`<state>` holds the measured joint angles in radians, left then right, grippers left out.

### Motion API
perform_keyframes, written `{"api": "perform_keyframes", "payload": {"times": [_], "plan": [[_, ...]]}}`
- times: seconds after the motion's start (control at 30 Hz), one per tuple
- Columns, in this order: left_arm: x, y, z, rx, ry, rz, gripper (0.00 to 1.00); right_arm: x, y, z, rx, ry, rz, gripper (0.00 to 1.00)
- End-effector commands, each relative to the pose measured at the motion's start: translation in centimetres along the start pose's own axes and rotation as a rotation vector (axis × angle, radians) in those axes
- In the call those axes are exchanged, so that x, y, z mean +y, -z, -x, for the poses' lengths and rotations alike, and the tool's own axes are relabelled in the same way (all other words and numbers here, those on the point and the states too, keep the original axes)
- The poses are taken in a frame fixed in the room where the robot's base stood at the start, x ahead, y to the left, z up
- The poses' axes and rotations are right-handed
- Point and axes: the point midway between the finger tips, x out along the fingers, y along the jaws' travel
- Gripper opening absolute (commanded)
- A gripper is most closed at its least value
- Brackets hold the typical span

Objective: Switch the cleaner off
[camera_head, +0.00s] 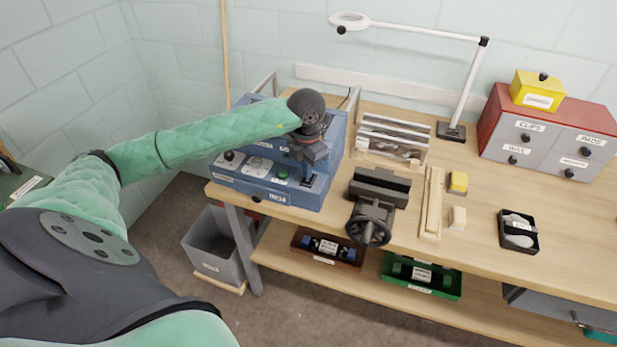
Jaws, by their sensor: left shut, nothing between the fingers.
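The cleaner appears to be the blue machine (335,150) at the left end of the wooden bench. Its front panel carries a dark knob at the left, a pale dial, a green button (283,173) and a label. My left arm reaches in from the left, and my left gripper (307,178) points down over the right part of the panel, close to the green button. Its fingers are shut and empty. I cannot tell whether they touch the panel. The arm and wrist hide part of the machine's upper face. My right gripper is not in view.
A dark vise (376,192) stands just right of the machine, with a clear-fronted rack (393,138) behind. Farther right are wooden strips (432,203), a small black tray (518,232), a lamp (452,131) and a red-topped drawer cabinet (550,143). A grey bin (213,251) stands below left.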

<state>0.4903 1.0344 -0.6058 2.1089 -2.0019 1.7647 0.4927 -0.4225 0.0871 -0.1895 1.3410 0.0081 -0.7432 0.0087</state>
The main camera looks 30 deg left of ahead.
Motion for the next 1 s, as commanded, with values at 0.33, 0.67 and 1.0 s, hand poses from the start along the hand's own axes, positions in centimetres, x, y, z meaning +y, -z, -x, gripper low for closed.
{"api": "perform_keyframes", "payload": {"times": [0.33, 0.67, 1.0], "plan": [[0.00, 0.00, -0.06, 0.000, 0.000, 0.000, 0.00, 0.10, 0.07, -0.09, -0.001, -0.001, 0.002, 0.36], [0.00, 0.00, -0.46, 0.000, 0.000, 0.000, 0.00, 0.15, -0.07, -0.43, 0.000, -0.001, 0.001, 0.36], [0.00, 0.00, -0.87, 0.000, 0.000, 0.000, 0.00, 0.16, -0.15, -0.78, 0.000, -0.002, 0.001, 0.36]]}}
